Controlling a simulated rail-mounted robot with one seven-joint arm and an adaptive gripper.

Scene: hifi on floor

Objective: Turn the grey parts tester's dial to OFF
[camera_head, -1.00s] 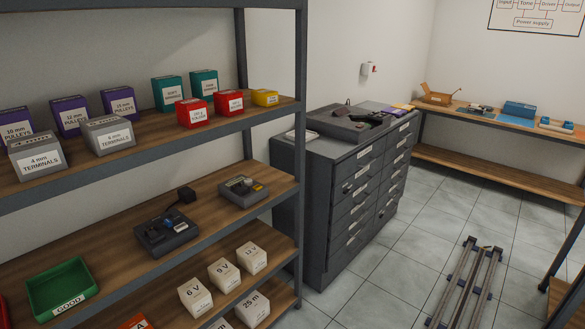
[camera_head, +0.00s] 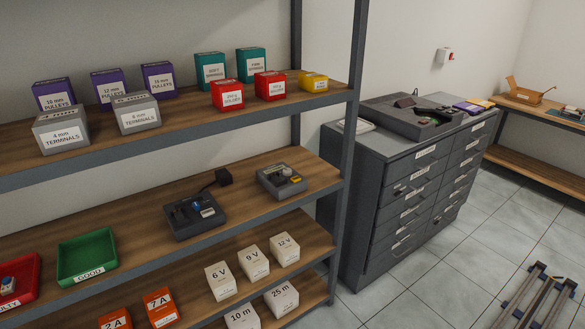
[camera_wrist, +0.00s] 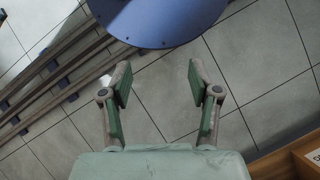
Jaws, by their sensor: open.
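Two dark grey devices stand on the middle shelf in the head view. I cannot tell which is the parts tester, and the dial marks are too small to read. My gripper (camera_wrist: 160,77) shows only in the wrist view, open and empty above the tiled floor, with neither device in that view.
A green GOOD tray (camera_head: 87,277) and a red tray (camera_head: 40,284) stand left on the same shelf. Labelled boxes fill the shelf above, and white boxes (camera_head: 253,262) stand below. A shelf post (camera_head: 351,110) stands at the right end. A grey drawer cabinet (camera_head: 400,210) is beyond it.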

